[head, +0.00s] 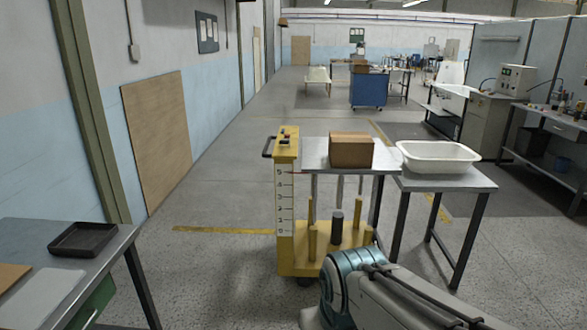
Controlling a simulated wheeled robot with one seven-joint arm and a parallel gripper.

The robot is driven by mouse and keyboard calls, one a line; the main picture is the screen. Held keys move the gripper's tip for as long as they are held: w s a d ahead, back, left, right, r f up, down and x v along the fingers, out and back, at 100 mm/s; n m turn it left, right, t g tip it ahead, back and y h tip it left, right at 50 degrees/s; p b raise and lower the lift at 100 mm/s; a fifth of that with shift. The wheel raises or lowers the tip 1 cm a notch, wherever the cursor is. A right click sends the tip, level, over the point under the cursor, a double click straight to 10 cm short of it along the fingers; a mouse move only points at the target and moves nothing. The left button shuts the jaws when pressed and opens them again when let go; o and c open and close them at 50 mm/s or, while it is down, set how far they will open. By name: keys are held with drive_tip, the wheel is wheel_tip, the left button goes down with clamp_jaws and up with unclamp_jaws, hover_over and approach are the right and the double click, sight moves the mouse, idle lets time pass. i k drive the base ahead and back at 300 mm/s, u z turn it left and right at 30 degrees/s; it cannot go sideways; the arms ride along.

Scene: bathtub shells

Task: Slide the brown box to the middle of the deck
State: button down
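The deck is the flat top beside a yellow column (285,200) marked with a number scale. My arm reaches in from the lower right of the head view, in front of the yellow base and below the deck. It is well apart from the box. My gripper's fingers do not show.
A white tub shell (437,157) rests on a grey table (460,180) just right of the deck. Upright yellow posts (312,243) stand on the yellow base. A table (105,245) with a dark tray (83,240) is at the left. The floor between is clear.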

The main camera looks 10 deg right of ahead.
sight(346, 149)
drive_tip(key=u, duration=0.5)
drive_tip(key=i, duration=2)
drive_tip(key=z, duration=1.1)
drive_tip(key=i, duration=0.95)
drive_tip(key=z, duration=1.35)
drive_tip(key=i, duration=0.4)
drive_tip(key=z, duration=0.3)
